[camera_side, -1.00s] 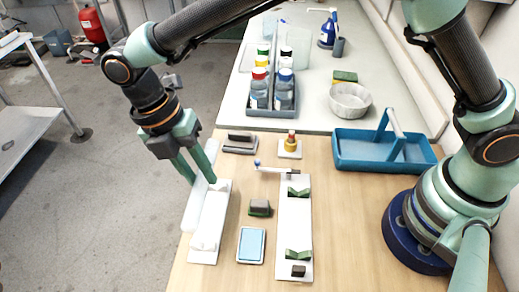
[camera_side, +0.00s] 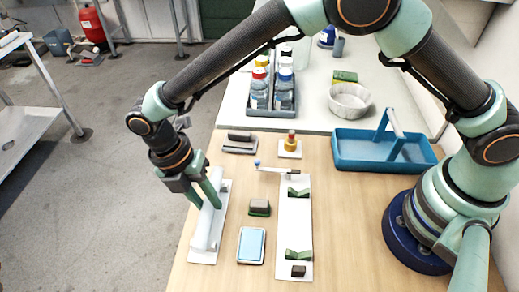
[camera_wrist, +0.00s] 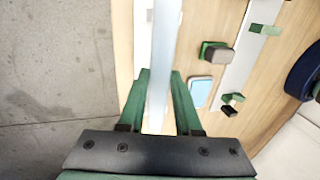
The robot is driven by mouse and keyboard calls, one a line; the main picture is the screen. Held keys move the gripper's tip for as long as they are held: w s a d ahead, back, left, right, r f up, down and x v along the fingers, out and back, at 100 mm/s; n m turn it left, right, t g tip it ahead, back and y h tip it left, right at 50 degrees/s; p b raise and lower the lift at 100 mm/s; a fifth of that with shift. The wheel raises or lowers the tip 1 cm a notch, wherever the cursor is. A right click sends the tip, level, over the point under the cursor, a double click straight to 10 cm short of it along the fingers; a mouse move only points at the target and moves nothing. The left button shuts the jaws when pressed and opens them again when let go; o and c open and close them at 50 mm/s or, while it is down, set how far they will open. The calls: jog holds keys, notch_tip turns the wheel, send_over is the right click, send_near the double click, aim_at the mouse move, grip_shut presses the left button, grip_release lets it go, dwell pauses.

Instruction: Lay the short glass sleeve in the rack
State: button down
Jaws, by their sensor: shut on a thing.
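My gripper (camera_side: 207,203) is at the left edge of the wooden table, shut on the glass sleeve (camera_side: 203,232), a pale translucent tube. The wrist view shows the sleeve (camera_wrist: 160,75) running lengthwise between the green fingers (camera_wrist: 160,100). A long white rack (camera_side: 223,190) lies under the gripper, and the sleeve is over it, roughly along its length. I cannot tell whether the sleeve touches the rack. The fingers hide part of the sleeve.
Right of it are a blue pad (camera_side: 251,245), a dark block on green (camera_side: 259,208) and a white board (camera_side: 295,225) with green V-shaped supports. Behind are a grey block (camera_side: 239,142), a yellow knob piece (camera_side: 290,147), a bottle caddy (camera_side: 271,108) and a blue tray (camera_side: 370,165).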

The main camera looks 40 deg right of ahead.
jog(key=shift+f, duration=0.25)
jog(key=shift+f, duration=0.3)
jog(key=c, duration=0.6)
grip_release()
